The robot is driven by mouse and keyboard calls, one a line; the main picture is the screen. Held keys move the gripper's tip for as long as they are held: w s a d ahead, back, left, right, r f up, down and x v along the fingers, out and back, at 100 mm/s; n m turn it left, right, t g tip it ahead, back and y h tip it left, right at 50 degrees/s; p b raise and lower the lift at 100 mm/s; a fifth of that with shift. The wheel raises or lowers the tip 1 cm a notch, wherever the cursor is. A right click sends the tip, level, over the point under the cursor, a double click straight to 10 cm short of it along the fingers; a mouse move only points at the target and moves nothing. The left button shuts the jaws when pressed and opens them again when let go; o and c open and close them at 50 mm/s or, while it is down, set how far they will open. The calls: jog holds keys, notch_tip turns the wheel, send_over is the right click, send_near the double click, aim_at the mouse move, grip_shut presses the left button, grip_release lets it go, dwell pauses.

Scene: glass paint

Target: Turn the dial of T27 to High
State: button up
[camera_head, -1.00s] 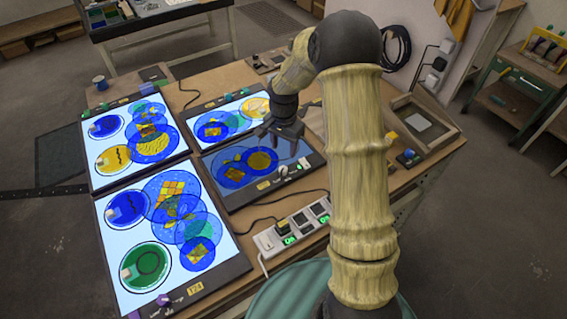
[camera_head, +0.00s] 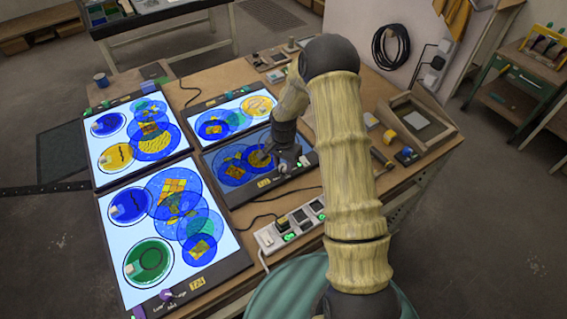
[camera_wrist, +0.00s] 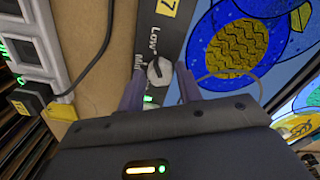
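The light panel T27 (camera_head: 229,195) is the lower middle one on the bench, with a yellow tag (camera_head: 264,183) and stained-glass pieces on its lit blue screen. In the wrist view its dark edge strip carries the tag (camera_wrist: 167,7), partly cut off and ending in 7. The words Low and Mid lead to a pale round dial (camera_wrist: 159,70) with a dark pointer line. High is hidden. My gripper (camera_wrist: 159,75) is open, with one purple-grey finger on each side of the dial and small gaps visible. In the head view my gripper (camera_head: 287,160) is at the panel's front edge.
A power strip (camera_head: 292,228) with green lights and a cable lies close in front of the panel. Other lit panels stand left (camera_head: 150,265) and behind (camera_head: 228,112). A wooden tray (camera_head: 392,105) and small tools are to the right.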

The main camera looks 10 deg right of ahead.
jog(key=c, duration=0.6)
jog(key=shift+n, duration=0.5)
jog(key=n+b, duration=0.1)
jog(key=n, duration=0.3)
jog(key=shift+w+n, duration=0.1)
jog(key=shift+n, duration=0.2)
jog(key=n, duration=0.5)
jog(key=shift+r+b, duration=0.1)
jog(key=shift+b, duration=0.25)
jog(key=n, duration=0.6)
jog(key=shift+a+n, duration=0.1)
jog(key=shift+n, duration=0.3)
jog(key=n+p, duration=0.1)
jog(key=n, duration=0.5)
jog(key=shift+n+p, duration=0.3)
jog(key=shift+p, duration=0.05)
